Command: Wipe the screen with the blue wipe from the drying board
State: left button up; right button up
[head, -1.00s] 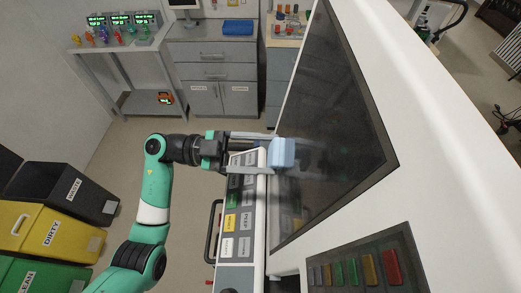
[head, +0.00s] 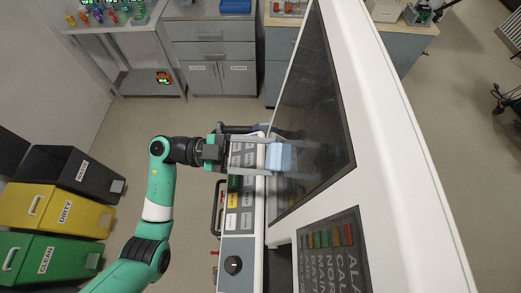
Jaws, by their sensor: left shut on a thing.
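The blue wipe (head: 279,157) is a small pale-blue block in the head view, held at the left edge of the dark screen (head: 315,120). My left gripper (head: 272,157) is shut on the wipe, with one finger on each side of it. The wipe looks to be at the screen's surface, but I cannot tell whether it touches. A paler, hazy patch shows on the screen around and right of the wipe. The screen sits in a large white housing (head: 390,130). My right gripper is not in view.
A keypad panel (head: 240,185) lies beneath my left gripper. Bins labelled dirty (head: 60,208) and clean (head: 45,258) stand at the left. Grey drawers (head: 210,60) and a blue object (head: 236,6) are at the back.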

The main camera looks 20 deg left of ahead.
pick_arm(q)
jog(key=w+b, duration=0.1)
jog(key=w, duration=0.1)
jog(key=w+a+b, duration=0.1)
jog(key=shift+w+a, duration=0.2)
jog(key=shift+w, duration=0.15)
jog(key=shift+a+r, duration=0.15)
jog(key=shift+a, duration=0.1)
jog(key=p, duration=0.2)
send_near(279, 141)
jog(key=shift+s+d+r, duration=0.15)
jog(key=shift+s+r, duration=0.1)
jog(key=shift+r, duration=0.6)
